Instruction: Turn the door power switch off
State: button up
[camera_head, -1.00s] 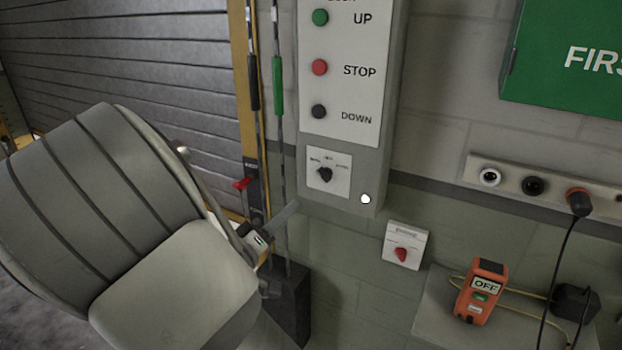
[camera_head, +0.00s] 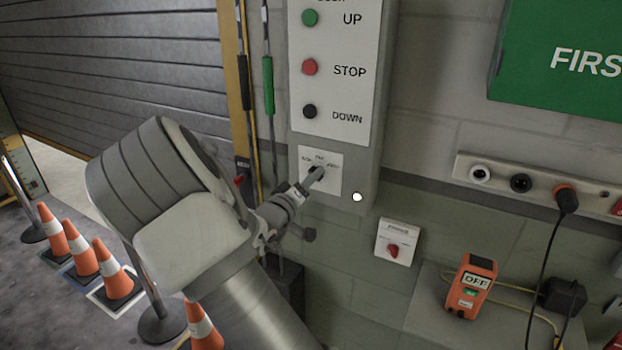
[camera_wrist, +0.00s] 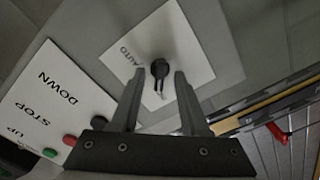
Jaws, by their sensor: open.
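A black rotary knob (camera_wrist: 160,70) sits on a white plate (camera_head: 332,184) on the grey door control box, below the DOWN button. In the wrist view this plate (camera_wrist: 183,50) shows the word AUTO; its other labels are too small or hidden to read. My gripper (camera_head: 312,179) is at the knob, partly hiding it in the head view. In the wrist view my gripper (camera_wrist: 159,73) is open, with one finger on each side of the knob. I cannot tell whether either finger touches it. The knob's pointer extends between the fingers.
Green UP (camera_head: 310,18), red STOP (camera_head: 310,67) and black DOWN (camera_head: 310,111) buttons are above the plate. A red rotary switch (camera_head: 393,250) is lower right. An orange OFF unit (camera_head: 471,286) stands right. Door cables (camera_head: 268,85) hang close on the left.

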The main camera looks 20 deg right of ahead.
grip_shut()
jog(key=shift+f+m+b, duration=0.1)
jog(key=shift+m+b, duration=0.2)
dwell(0.3)
jog(key=shift+s+m+b, duration=0.1)
jog(key=shift+m+b, duration=3.45)
jog(key=shift+m, duration=0.95)
grip_release()
